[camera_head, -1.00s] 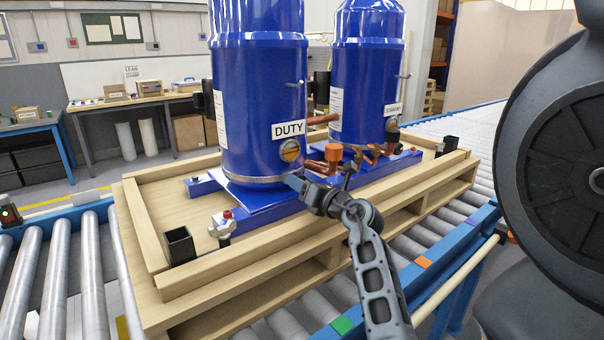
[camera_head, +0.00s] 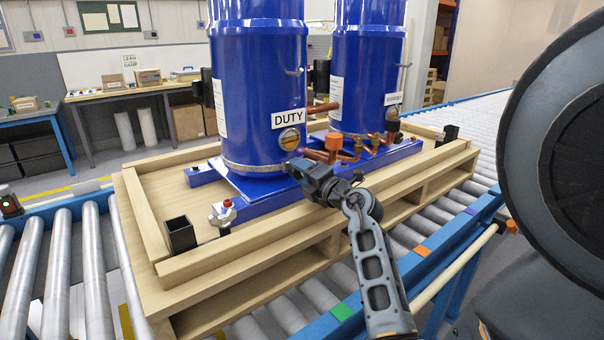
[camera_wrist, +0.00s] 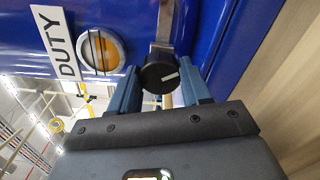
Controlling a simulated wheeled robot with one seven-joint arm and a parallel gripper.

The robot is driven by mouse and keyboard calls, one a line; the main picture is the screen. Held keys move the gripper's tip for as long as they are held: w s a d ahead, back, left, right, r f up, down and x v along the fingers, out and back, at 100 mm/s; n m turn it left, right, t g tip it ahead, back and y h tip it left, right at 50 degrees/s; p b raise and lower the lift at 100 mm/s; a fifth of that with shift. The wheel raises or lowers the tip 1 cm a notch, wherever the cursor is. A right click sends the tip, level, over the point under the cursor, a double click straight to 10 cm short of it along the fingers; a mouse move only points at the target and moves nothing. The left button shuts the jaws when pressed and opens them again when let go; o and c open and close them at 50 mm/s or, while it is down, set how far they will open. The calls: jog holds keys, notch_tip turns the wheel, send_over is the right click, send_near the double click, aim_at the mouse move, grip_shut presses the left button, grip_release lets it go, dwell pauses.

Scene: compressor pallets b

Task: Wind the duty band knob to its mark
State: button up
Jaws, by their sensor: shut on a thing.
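The blue duty compressor (camera_head: 258,80) stands on the pallet, with a DUTY label (camera_head: 289,118) and a round amber sight glass (camera_head: 290,139). A bright metal band (camera_head: 245,169) runs around its lower shell. In the wrist view, the black band knob (camera_wrist: 158,75) carries a white pointer line, aimed right and slightly up. It sits beside the metal band strip (camera_wrist: 162,28). My gripper (camera_wrist: 160,88) has its two blue fingers on either side of the knob, shut on it. In the head view, my gripper (camera_head: 295,166) reaches the shell below the sight glass and hides the knob. I cannot make out the mark.
Copper pipes and an orange fitting (camera_head: 334,142) are close to the right of my gripper. A second blue compressor (camera_head: 366,80) stands behind right. The wooden pallet (camera_head: 235,262) rests on a roller conveyor (camera_head: 65,270). Free room lies in front of the pallet's near side.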

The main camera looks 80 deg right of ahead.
jog(key=shift+m, duration=0.3)
dwell(0.4)
jog(key=o, duration=1.1)
jog(key=shift+c, duration=0.2)
jog(key=v, duration=0.7)
jog(key=shift+s+a+b, duration=0.25)
jog(key=shift+s+b, duration=0.05)
jog(key=shift+b, duration=0.1)
